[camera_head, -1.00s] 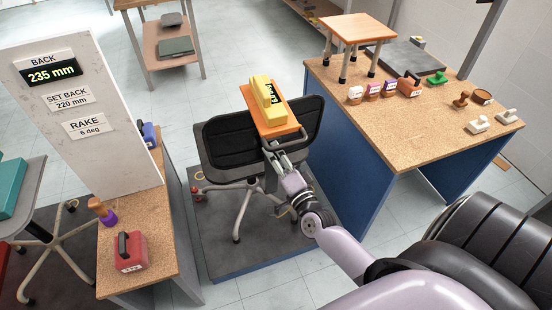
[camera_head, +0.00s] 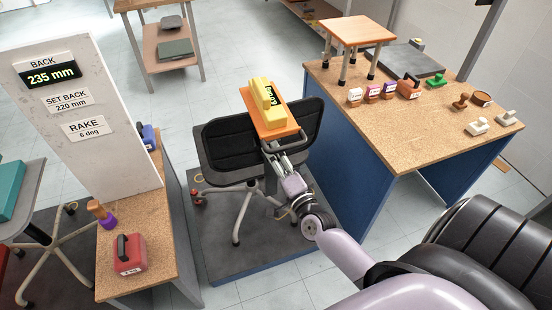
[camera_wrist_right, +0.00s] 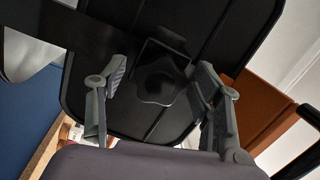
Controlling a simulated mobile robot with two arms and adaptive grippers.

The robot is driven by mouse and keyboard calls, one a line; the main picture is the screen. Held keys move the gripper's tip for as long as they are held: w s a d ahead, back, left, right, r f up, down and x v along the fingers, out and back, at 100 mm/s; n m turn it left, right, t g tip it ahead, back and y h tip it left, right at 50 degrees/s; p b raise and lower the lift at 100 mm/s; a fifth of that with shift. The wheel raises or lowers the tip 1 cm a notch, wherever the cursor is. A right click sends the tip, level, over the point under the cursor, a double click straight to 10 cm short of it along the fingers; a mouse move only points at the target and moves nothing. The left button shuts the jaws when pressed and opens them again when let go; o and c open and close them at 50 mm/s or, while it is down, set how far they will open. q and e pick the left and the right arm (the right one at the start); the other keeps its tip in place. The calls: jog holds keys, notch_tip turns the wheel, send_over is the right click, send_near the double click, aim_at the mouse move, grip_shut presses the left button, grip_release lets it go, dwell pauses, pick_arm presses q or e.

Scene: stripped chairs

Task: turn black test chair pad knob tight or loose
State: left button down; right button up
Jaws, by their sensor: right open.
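The black test chair pad (camera_head: 230,148) stands on the dark platform, its pad partly covered by an orange board (camera_head: 272,122) with a yellow weight (camera_head: 264,92) on it. In the right wrist view, a black lobed knob (camera_wrist_right: 158,84) sits on a bracket against the dark pad (camera_wrist_right: 225,35). My right gripper (camera_wrist_right: 161,72) is open, with one finger to each side of the knob and visible gaps between. In the head view my right gripper (camera_head: 284,152) is at the pad, below the orange board; the knob is hidden there. My left gripper is not in view.
A cork-topped bench (camera_head: 400,125) on the right holds a small stool and several weights and stamp-like objects. A left bench (camera_head: 150,240) carries a red weight (camera_head: 130,254) and a white board reading BACK 235 mm, SET BACK 220 mm, RAKE 6 deg. My arm fills the lower right.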

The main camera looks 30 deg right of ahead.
jog(key=s+a+f, duration=0.1)
jog(key=s, duration=1.1)
jog(key=shift+a, duration=0.25)
jog(key=s+a+f+n+g+y, duration=0.1)
jog(key=s+a+f+n+g, duration=0.15)
jog(key=f, duration=0.75)
jog(key=s+a+f+n+g+y, duration=0.1)
jog(key=s+f+n+g, duration=0.25)
jog(key=f, duration=0.65)
jog(key=s+a+f+n+g+y, duration=0.1)
jog(key=s+f+n+g, duration=0.2)
jog(key=f, duration=0.8)
jog(key=s+a+f+n+g, duration=0.1)
jog(key=s+f+n+g, duration=0.3)
jog(key=s+f, duration=0.4)
jog(key=s+a+f+n+g, duration=0.1)
jog(key=s+f+n+g, duration=0.3)
jog(key=s, duration=1.1)
notch_tip(320, 180, down, 5)
jog(key=shift+a+r+n+g+h, duration=0.2)
jog(key=shift+a+n+g+h, duration=0.15)
jog(key=shift+n, duration=0.65)
